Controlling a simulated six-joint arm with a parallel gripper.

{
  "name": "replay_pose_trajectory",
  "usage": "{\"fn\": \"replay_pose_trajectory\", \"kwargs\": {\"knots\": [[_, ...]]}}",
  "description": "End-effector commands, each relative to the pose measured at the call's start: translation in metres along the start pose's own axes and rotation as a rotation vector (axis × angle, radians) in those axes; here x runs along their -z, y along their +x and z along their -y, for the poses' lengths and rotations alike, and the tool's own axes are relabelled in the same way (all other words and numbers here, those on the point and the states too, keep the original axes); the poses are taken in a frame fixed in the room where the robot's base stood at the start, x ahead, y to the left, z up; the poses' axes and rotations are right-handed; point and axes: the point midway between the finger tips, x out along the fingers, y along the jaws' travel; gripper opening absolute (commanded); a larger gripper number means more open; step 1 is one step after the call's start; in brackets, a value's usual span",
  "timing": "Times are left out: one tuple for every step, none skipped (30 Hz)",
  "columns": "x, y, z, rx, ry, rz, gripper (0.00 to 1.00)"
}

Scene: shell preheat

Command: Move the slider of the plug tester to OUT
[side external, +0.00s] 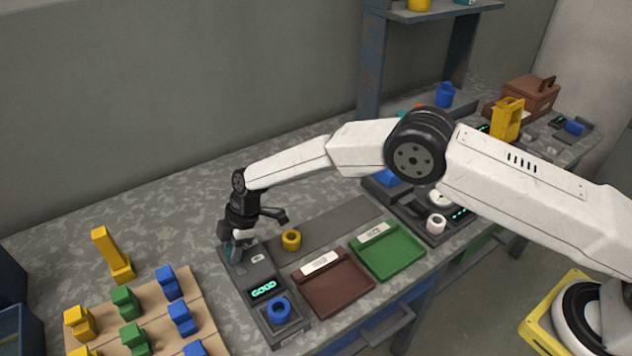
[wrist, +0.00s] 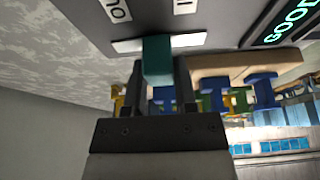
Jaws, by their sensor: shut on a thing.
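The plug tester (side external: 262,284) is a dark box on the bench, with a lit green display and a blue ring-shaped plug (side external: 279,310) at its near end. My gripper (side external: 236,250) is at the tester's far end. In the wrist view my gripper (wrist: 163,85) is shut on the teal slider knob (wrist: 157,58). The knob stands at a pale slot (wrist: 190,41), which shows on both sides of it. Two white labels, one starting "OU" (wrist: 117,10) and one partly cut off (wrist: 185,5), lie beyond the slot. The knob appears between them; its exact position along the slot is hard to tell.
A yellow ring (side external: 291,239) stands just right of my gripper. A brown tray (side external: 337,290) and a green tray (side external: 388,255) lie to the right. A board (side external: 150,310) with several coloured blocks is at the left. Bare bench lies behind the tester.

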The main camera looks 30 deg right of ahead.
Motion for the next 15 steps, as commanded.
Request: {"fn": "replay_pose_trajectory", "kwargs": {"knots": [[0.002,0.001,-0.003,-0.002,0.000,-0.004,0.00],[0.002,0.001,-0.005,-0.001,0.000,-0.004,0.00],[0.002,0.001,-0.008,-0.001,0.000,-0.005,0.00],[0.002,0.001,-0.009,-0.001,0.000,-0.004,0.00],[0.002,0.001,-0.011,-0.002,0.000,-0.004,0.00],[0.002,0.001,-0.013,-0.001,0.000,-0.004,0.00],[0.002,0.001,-0.015,-0.001,0.000,-0.004,0.00],[0.002,0.001,-0.017,-0.001,0.000,-0.003,0.00],[0.002,0.001,-0.019,-0.002,-0.001,-0.003,0.00],[0.002,0.001,-0.020,-0.002,-0.001,-0.003,0.00],[0.002,0.000,-0.022,-0.002,-0.001,-0.002,0.00],[0.002,0.001,-0.023,-0.001,0.000,-0.002,0.00],[0.002,0.000,-0.024,-0.001,0.000,-0.001,0.00],[0.002,0.000,-0.024,-0.002,0.000,-0.001,0.00],[0.002,0.000,-0.025,-0.003,0.000,-0.001,0.00]]}}
